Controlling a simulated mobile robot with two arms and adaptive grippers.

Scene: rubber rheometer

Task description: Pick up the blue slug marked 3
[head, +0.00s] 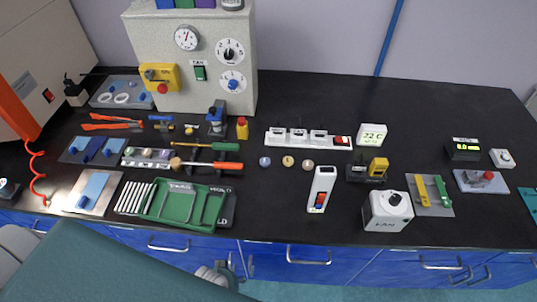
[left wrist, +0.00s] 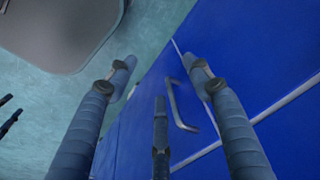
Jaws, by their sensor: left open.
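My left gripper (left wrist: 160,80) is open and empty in the left wrist view. Its fingers are spread in front of the blue cabinet fronts and the floor, away from the slugs. No slug shows in that view.
A white strip with a red switch (head: 336,140) lies behind the slugs. A white handheld device (head: 322,190) stands in front to the right. Screwdrivers (head: 215,165) and a green tray (head: 160,205) lie left. Cabinet handles (left wrist: 180,105) stick out below the bench.

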